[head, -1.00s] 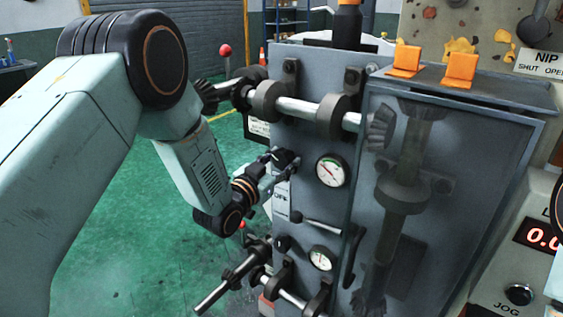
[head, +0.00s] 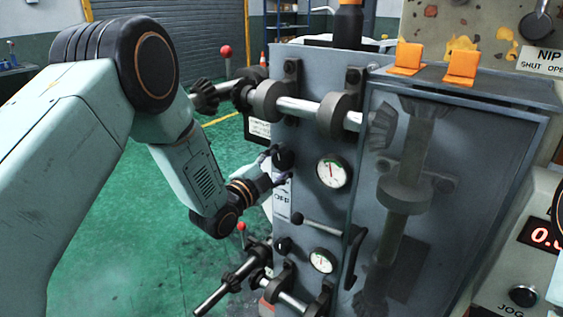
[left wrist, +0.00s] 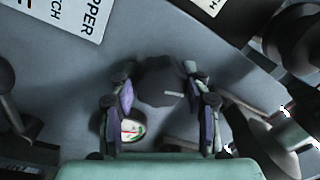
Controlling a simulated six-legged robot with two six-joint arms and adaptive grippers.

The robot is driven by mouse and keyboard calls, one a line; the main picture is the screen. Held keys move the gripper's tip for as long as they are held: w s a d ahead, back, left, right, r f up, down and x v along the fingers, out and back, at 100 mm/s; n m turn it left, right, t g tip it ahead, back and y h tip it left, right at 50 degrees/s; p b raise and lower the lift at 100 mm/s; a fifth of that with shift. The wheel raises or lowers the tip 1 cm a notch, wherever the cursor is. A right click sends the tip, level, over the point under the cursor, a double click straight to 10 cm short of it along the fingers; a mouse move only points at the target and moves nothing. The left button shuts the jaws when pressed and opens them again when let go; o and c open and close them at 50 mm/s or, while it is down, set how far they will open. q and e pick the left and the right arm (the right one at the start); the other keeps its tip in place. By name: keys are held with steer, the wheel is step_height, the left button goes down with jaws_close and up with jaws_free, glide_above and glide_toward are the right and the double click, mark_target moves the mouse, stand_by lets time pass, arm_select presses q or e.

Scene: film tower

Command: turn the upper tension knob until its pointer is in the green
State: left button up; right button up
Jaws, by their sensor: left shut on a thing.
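The upper tension knob (head: 284,158) is a dark round knob on the grey machine face. In the left wrist view the dark knob (left wrist: 160,82), with a pale mark, sits between my fingers. My left gripper (head: 272,166) is shut on the knob, one finger on each side. The upper gauge (head: 333,171) is right of the knob, with a white face and a green band near the top. Its needle looks close to upright, near the green; the exact reading is too small to tell. The gauge also shows in the left wrist view (left wrist: 131,130). My right gripper is out of view.
A shaft with collars (head: 297,108) runs above the knob. Below are a black-knobbed lever (head: 315,220), a lower knob (head: 283,244) and a lower gauge (head: 321,261). A clear-fronted guard (head: 440,200) stands right. Green floor (head: 120,215) is open at left.

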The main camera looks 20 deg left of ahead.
arm_select(q)
steer(key=shift+m, duration=0.7)
steer(key=shift+r, duration=0.1)
steer(key=o, duration=1.2)
steer(key=shift+w, duration=0.1)
steer(key=shift+c, duration=0.2)
steer(key=v, duration=1.2)
